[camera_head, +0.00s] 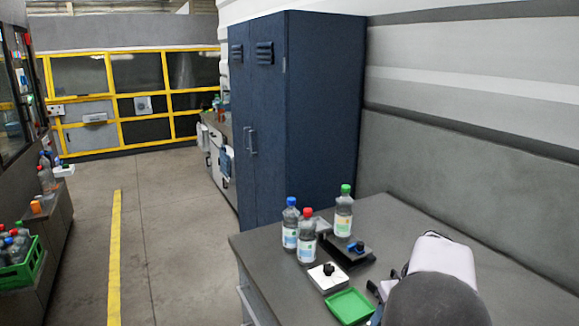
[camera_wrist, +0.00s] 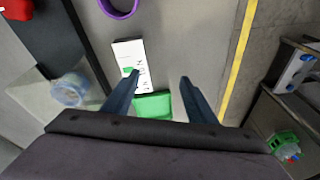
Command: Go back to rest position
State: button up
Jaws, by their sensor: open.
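My gripper (camera_wrist: 159,80) is open, with its two dark fingers apart and nothing between them in the wrist view. It hangs above the workbench near a small green tray (camera_wrist: 153,106) and a white plate (camera_wrist: 130,62). In the head view my white and dark arm is at the lower right, and its fingers are mostly hidden beside the green tray (camera_head: 349,306).
Blue-capped (camera_head: 290,224), red-capped (camera_head: 307,242) and green-capped (camera_head: 343,212) bottles stand upright on the workbench (camera_head: 420,240). A black device (camera_head: 350,252) and a white plate with a black knob (camera_head: 328,279) sit nearby. A blue cabinet (camera_head: 320,110) stands behind.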

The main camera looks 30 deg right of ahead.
jog(key=w+a+f+n+g+p, duration=0.2)
jog(key=a, duration=1.7)
jog(key=s+a+f, duration=0.1)
jog(key=s+a, duration=0.2)
jog(key=a, duration=0.3)
jog(key=s+a+f+n+p, duration=0.1)
jog(key=s+a, duration=0.3)
jog(key=a, duration=0.3)
jog(key=shift+s+f+g, duration=0.2)
jog(key=shift+g, duration=0.2)
jog(key=shift+a, duration=0.1)
jog(key=shift+c, duration=0.4)
